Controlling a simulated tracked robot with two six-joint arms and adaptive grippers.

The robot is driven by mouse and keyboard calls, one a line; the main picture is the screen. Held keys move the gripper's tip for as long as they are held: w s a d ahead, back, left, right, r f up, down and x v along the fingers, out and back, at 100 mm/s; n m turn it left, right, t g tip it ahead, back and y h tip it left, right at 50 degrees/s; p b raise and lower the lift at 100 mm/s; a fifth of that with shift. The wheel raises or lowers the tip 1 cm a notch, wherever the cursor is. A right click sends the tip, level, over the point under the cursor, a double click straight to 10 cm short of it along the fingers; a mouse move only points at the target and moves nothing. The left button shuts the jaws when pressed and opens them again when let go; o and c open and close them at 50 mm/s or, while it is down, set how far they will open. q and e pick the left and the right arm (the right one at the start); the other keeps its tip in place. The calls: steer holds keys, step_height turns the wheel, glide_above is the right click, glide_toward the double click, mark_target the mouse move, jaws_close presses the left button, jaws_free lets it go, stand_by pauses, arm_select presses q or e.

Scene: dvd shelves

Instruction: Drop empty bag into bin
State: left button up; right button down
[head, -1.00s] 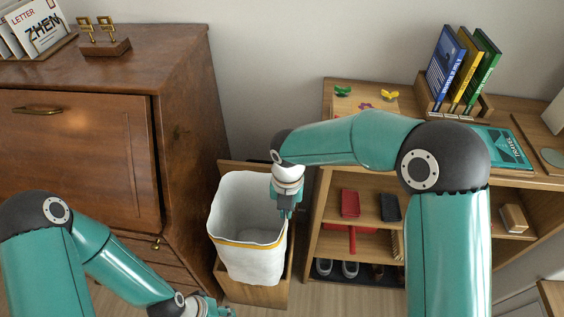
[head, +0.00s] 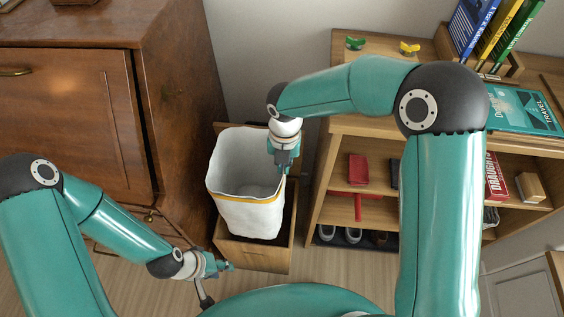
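The empty bag (head: 250,213) is white with an orange band around it, its mouth open and facing up. My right gripper (head: 281,170) is at the right side of the bag's rim and appears shut on it. The wooden bin (head: 254,256) is under and around the bag's lower part. The bag covers much of the bin's opening, and I cannot tell how deep its bottom sits. My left gripper (head: 229,266) is low, in front of the bin's left side, holding nothing that I can see. Its fingers are too small to read.
A brown wooden cabinet (head: 70,130) stands close on the left. A shelf unit (head: 345,125) on the right holds books (head: 490,30), a red box (head: 358,170) and shoes (head: 350,236). Some floor (head: 335,270) is clear in front of the bin.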

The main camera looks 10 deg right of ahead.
steer(key=shift+f+b, duration=8.65)
steer(key=shift+f, duration=3.55)
steer(key=c, duration=1.8)
jaws_free()
steer(key=o, duration=0.6)
steer(key=shift+c, duration=0.2)
